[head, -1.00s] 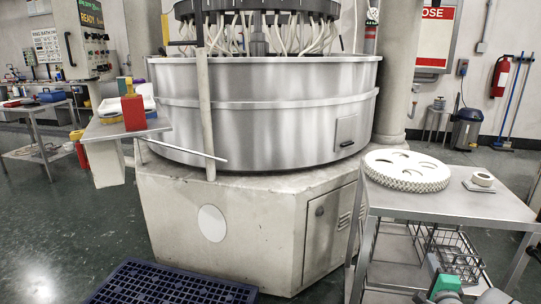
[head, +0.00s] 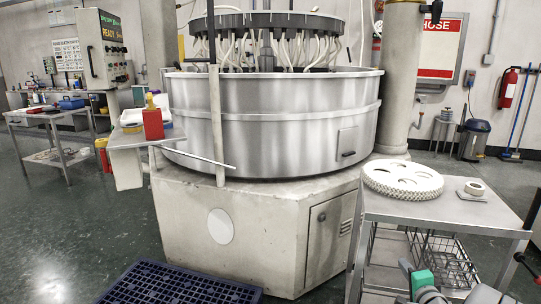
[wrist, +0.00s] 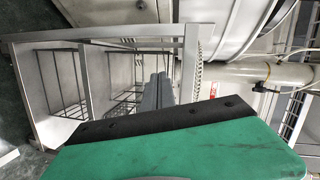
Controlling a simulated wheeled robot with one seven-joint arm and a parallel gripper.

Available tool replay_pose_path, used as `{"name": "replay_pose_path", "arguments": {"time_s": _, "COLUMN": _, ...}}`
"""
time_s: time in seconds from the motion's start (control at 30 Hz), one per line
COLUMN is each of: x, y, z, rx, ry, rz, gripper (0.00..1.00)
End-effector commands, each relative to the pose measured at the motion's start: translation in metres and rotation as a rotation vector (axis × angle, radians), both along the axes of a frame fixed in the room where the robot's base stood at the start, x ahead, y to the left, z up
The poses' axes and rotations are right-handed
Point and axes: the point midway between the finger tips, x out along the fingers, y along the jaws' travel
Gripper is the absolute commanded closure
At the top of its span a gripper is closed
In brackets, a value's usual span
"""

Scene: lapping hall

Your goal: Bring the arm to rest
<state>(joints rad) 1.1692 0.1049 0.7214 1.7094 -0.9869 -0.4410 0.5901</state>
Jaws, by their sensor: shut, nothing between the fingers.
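My gripper (wrist: 157,92) shows in the wrist view as two grey fingers closed together with nothing between them. They point toward a grey metal trolley, which looks turned on its side in that view. A green block (wrist: 190,150) with a black strip, part of my arm, fills the lower part of the view. In the head view only a grey and green part of my arm (head: 422,283) shows at the bottom right, in front of the trolley (head: 450,212). The fingers are not visible there.
A large round steel machine (head: 270,115) stands centre. A purple grating (head: 180,284) lies on the floor. Open floor is at left.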

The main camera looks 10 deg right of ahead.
Motion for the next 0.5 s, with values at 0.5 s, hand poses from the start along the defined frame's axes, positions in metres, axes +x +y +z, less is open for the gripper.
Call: {"name": "replay_pose_path", "arguments": {"time_s": 0.5, "x": 0.008, "y": 0.306, "z": 0.154, "rx": -0.616, "ry": 0.726, "rz": 0.797, "gripper": 1.0}}
